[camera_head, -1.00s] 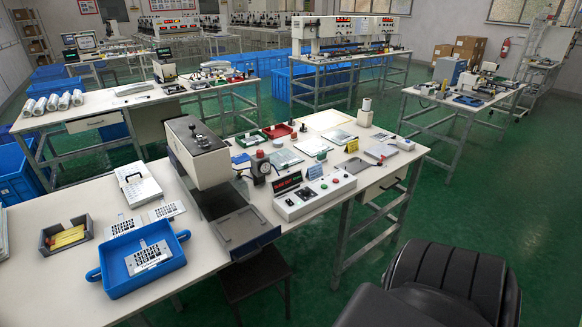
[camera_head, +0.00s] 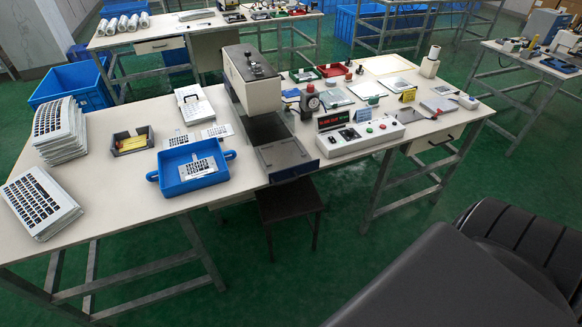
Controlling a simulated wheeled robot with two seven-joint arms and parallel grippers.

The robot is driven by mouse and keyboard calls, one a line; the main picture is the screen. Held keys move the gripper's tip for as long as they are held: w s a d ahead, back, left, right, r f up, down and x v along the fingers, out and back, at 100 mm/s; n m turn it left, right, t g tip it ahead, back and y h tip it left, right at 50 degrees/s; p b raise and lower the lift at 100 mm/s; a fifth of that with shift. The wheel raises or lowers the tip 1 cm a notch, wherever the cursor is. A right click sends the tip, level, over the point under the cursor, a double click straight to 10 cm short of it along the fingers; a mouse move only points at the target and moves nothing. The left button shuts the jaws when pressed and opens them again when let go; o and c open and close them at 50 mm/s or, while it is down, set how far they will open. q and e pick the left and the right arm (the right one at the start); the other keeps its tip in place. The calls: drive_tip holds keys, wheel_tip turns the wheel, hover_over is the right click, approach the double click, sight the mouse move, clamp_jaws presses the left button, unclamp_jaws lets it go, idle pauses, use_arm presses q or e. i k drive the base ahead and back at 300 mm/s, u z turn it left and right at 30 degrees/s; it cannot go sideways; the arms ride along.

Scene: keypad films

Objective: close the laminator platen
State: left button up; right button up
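The laminator (camera_head: 252,78) stands near the middle of the long white table, a beige box-shaped head with dark knobs on top. Its flat grey plate (camera_head: 283,155), with a dark blue front edge, sticks out at the table's front, below and in front of the head. A gap shows between the head and the plate. I cannot make out a platen handle or hinge. A control box (camera_head: 360,137) with a red display and buttons stands right of the plate. Neither of my grippers is in view.
A blue tray (camera_head: 222,181) holding a keypad film lies left of the laminator. Stacks of printed films (camera_head: 60,152) stand at the table's left end, with a small dark bin (camera_head: 116,151) nearby. A dark stool (camera_head: 291,207) stands under the front edge. Green floor in front is partly clear.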

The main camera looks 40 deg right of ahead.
sight(281, 160)
drive_tip(key=z, duration=0.6)
drive_tip(key=i, duration=0.9)
drive_tip(key=u, duration=1.15)
drive_tip(key=k, duration=1.35)
drive_tip(key=z, duration=1.45)
